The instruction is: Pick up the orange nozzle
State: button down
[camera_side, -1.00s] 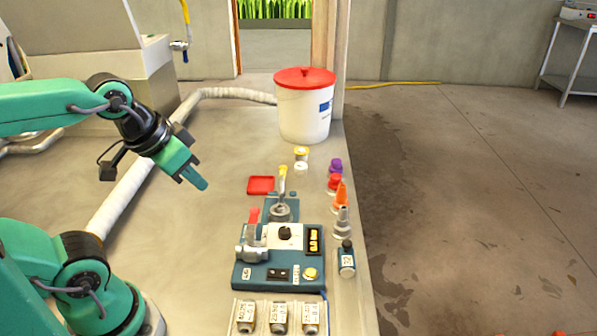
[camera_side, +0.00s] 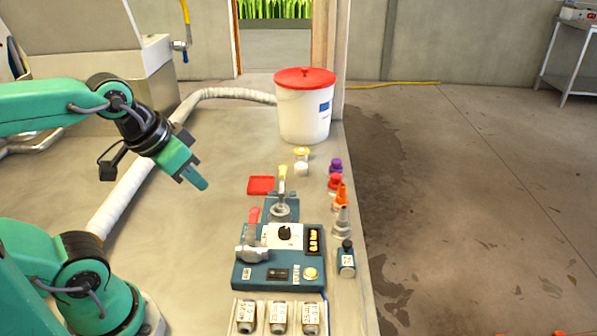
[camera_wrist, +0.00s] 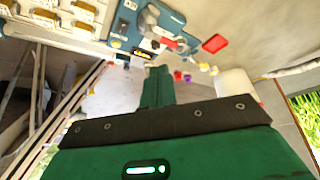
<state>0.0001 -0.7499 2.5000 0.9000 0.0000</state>
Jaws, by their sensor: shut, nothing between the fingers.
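The orange nozzle (camera_side: 341,194) stands upright near the right edge of the bench in the side view, between a red piece and a grey nozzle. In the wrist view I cannot clearly make it out. My gripper (camera_side: 201,184) is shut and empty. It hangs above the bench, well to the left of the orange nozzle and apart from everything. Its green fingers also show in the wrist view (camera_wrist: 158,72).
A grey nozzle (camera_side: 341,221), a red piece (camera_side: 334,183) and a purple piece (camera_side: 336,166) stand in the same row. A teal device (camera_side: 280,258), a red tray (camera_side: 261,185) and a white bucket (camera_side: 304,112) are nearby. The bench below my gripper is clear.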

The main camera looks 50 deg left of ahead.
dwell(0.3)
jog(key=c, duration=0.7)
grip_release()
jog(key=shift+c, duration=0.2)
